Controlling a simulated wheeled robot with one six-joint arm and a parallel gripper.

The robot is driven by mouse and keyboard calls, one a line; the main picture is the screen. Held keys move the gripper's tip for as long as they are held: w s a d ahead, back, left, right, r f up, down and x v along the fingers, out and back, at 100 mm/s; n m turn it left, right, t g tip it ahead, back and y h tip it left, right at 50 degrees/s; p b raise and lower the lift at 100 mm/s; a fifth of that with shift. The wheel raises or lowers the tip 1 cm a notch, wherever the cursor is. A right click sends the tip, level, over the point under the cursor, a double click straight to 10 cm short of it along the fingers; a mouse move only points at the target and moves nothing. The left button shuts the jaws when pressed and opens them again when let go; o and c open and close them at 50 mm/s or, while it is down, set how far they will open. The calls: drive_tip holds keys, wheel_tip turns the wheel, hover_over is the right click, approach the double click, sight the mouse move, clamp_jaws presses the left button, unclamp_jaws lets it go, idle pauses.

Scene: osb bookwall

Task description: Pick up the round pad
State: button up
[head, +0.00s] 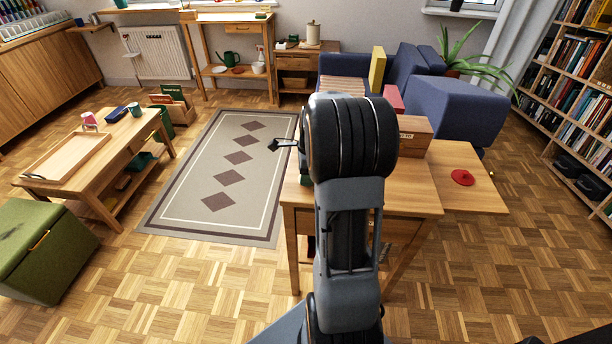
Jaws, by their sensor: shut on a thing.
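A flat red round thing (462,177), which looks like the round pad, lies on the right-hand leaf of the wooden table (425,195). A small raised bit shows at its top. My arm stands upright in the middle of the head view and covers part of the table. My gripper is hidden behind the arm, so what it holds and how far it is from the red round thing cannot be seen.
A wooden box (415,135) stands on the table near my arm. A blue sofa (440,105) is behind. Left are a patterned rug (180,195), a low table (45,183) and a green chest (45,250).

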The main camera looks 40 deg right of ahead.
drive_tip(key=shift+c, duration=1)
drive_tip(key=shift+r, duration=0.15)
drive_tip(key=shift+r, duration=0.3)
drive_tip(key=r, duration=0.2)
drive_tip(key=r+p, duration=0.1)
drive_tip(key=shift+s+a+r, duration=0.1)
drive_tip(key=shift+s+r, duration=0.05)
drive_tip(key=shift+s, duration=0.15)
drive_tip(key=s+a+r+p, duration=0.1)
drive_tip(key=s+a+r, duration=0.4)
drive_tip(key=s+r, duration=0.3)
drive_tip(key=shift+s+a+r+p, duration=0.15)
drive_tip(key=shift+s+r+p, duration=0.25)
drive_tip(key=shift+s, duration=1.75)
